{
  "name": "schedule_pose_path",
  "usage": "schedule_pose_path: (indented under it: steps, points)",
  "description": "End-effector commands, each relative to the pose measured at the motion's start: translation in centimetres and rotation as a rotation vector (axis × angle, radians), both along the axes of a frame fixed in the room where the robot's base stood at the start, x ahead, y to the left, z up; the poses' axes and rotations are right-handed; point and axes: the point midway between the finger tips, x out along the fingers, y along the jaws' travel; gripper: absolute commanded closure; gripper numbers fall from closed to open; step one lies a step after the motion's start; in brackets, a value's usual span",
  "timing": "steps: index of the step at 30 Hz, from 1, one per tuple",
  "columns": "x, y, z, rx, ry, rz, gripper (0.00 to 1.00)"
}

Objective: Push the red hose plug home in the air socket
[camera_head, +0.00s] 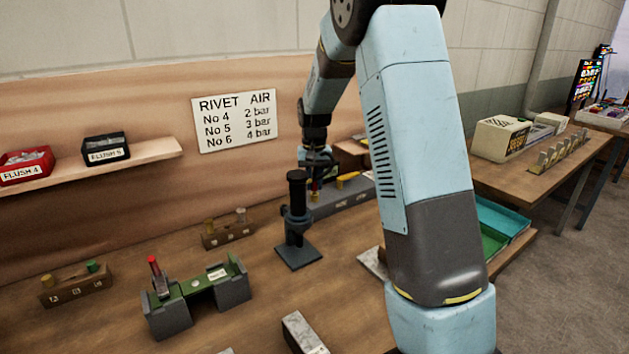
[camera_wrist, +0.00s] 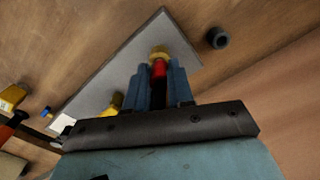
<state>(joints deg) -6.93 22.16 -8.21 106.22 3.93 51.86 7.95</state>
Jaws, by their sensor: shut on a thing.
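My gripper (camera_wrist: 159,84) is shut on the red hose plug (camera_wrist: 158,69) in the wrist view. The red body shows between its two blue-grey fingers. A brass-coloured round fitting (camera_wrist: 158,53) lies straight beyond the plug, over the grey panel (camera_wrist: 125,68). The plug and the fitting look in line, but I cannot tell how deep the plug sits. My arm hides part of that area.
A dark stand (camera_head: 297,215) rises close in front of the gripper. A yellow lever or handle (camera_head: 347,180) is beside it on the block. A green fixture (camera_head: 200,284) with a red-topped tool stands front left. A green tray (camera_head: 493,240) is right of my arm.

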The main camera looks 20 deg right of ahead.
Motion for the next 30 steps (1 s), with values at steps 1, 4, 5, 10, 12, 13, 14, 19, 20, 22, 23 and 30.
schedule_pose_path:
  steps: [1, 4, 5, 10, 12, 13, 14, 19, 20, 22, 23, 30]
  points:
    - [0.0, 0.0, -0.1, 0.000, 0.000, 0.000, 1.00]
    - [0.0, 0.0, -0.2, 0.000, 0.001, 0.000, 1.00]
    - [0.0, 0.0, -0.3, 0.000, 0.001, 0.000, 1.00]
    - [0.0, 0.0, -0.6, 0.000, 0.001, 0.000, 1.00]
    - [0.0, 0.0, -0.7, 0.000, 0.001, 0.000, 1.00]
    - [0.0, 0.0, -0.7, 0.000, 0.001, 0.000, 1.00]
    - [0.0, 0.0, -0.8, 0.000, 0.001, 0.000, 1.00]
    - [0.0, 0.0, -1.1, 0.000, 0.001, 0.000, 1.00]
    - [0.0, 0.0, -1.1, 0.000, 0.001, 0.000, 1.00]
    - [0.0, 0.0, -1.2, 0.000, 0.001, 0.000, 1.00]
    - [0.0, 0.0, -1.3, 0.000, 0.001, 0.000, 1.00]
    - [0.0, 0.0, -1.4, 0.000, 0.001, 0.000, 0.62]
